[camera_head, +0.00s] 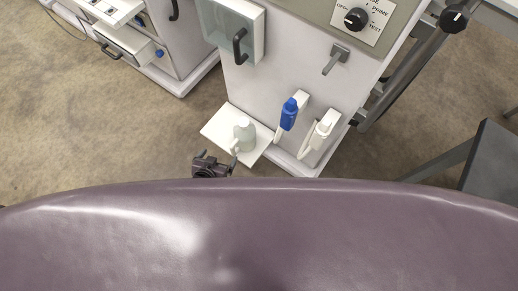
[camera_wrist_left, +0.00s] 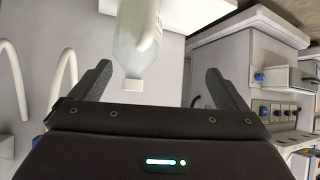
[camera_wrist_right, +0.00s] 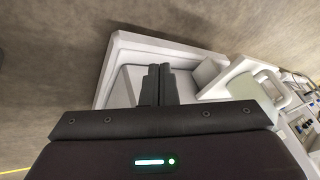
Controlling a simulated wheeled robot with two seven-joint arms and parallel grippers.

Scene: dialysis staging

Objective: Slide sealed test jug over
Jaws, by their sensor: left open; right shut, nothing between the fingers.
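My right gripper (camera_wrist_right: 158,68) is shut and empty in the right wrist view, and hidden from the head view.
A blue connector (camera_head: 289,113) and a white connector (camera_head: 322,130) with hoses hang on the machine's front (camera_head: 270,75), right of the jug. A cabinet with an open drawer (camera_head: 128,45) stands at the back left. A grey table (camera_head: 492,160) is at the right.

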